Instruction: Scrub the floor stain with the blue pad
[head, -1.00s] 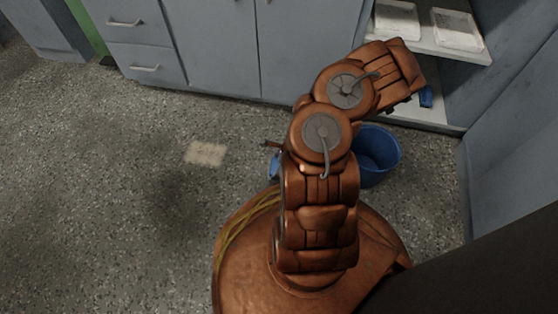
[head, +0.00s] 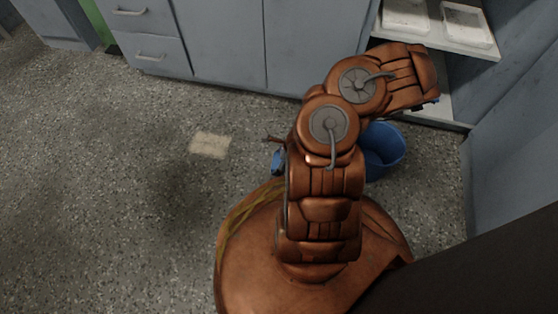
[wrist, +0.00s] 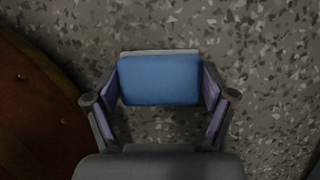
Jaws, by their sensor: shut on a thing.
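The blue pad (wrist: 160,79) is held between the two fingers of my gripper (wrist: 160,88) in the wrist view, with a pale strip along its far edge. The speckled floor shows beyond it; I cannot tell how high above the floor it is. In the head view the gripper is hidden under the end of my arm, and only a trace of blue shows there. A blurred dark stain (head: 180,192) lies on the floor left of my base in the head view.
A pale square patch (head: 210,145) lies on the floor beyond the stain. A blue bucket (head: 384,150) stands right of my arm, and a small blue object (head: 278,160) shows left of it. Grey cabinets (head: 222,45) and a shelf with white trays (head: 466,24) line the back. The left floor is open.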

